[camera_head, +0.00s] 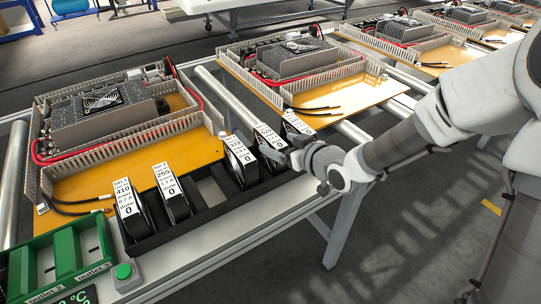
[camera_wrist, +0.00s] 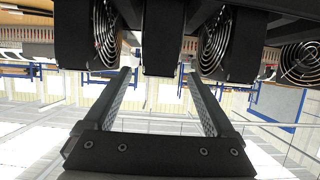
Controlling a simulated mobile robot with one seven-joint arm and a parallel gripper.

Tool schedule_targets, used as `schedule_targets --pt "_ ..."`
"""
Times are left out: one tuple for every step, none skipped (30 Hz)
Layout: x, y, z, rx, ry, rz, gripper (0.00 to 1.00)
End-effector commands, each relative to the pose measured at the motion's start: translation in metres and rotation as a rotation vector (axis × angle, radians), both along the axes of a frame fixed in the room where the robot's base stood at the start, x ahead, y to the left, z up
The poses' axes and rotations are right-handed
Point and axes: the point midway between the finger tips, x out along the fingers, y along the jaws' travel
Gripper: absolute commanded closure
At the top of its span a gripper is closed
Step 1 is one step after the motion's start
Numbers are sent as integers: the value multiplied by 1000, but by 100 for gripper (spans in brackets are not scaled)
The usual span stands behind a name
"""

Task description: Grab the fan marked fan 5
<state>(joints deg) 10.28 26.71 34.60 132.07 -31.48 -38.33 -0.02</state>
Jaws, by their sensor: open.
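Several black fans with white labels stand upright in a black rack. The leftmost fan (camera_head: 131,208) and its neighbour (camera_head: 170,191) stand left of an empty slot. Right of it are a third fan (camera_head: 241,158), a fourth (camera_head: 268,140) and the rightmost one (camera_head: 296,124), partly behind my gripper. I cannot clearly read which label says fan 5. My gripper (camera_head: 284,157) is at the front right of the rack. In the wrist view my gripper (camera_wrist: 158,74) is open and empty, its fingertips just short of a fan body (camera_wrist: 163,38) lined up between them.
Other fans stand close on both sides, one with its grille (camera_wrist: 214,42) near a fingertip. Orange trays (camera_head: 130,165) with power units lie behind the rack. A green holder (camera_head: 62,255) and a green button (camera_head: 124,272) are at the front left.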

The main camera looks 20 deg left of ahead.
Motion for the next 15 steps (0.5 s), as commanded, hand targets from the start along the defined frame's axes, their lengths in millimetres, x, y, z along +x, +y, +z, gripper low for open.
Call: schedule_targets --pt "2 2 -1 0 0 1 10" --pt "3 3 -2 0 -1 1 10" --pt "5 6 -3 0 0 1 10" --pt "7 8 -5 0 0 1 10" --pt "10 11 -6 0 -1 1 10" --pt "14 16 -8 1 -1 2 10" --pt "18 19 -9 2 -1 2 10" --pt "21 22 -11 2 1 1 10" --pt "24 26 -12 1 0 2 10" --pt "27 30 -14 1 0 2 10" --pt "29 32 -15 1 0 2 10" --pt "31 35 -16 1 0 1 10" --pt "33 36 -17 0 0 1 10" --pt "34 37 -17 0 0 1 10" --pt "34 38 -17 0 0 1 10"
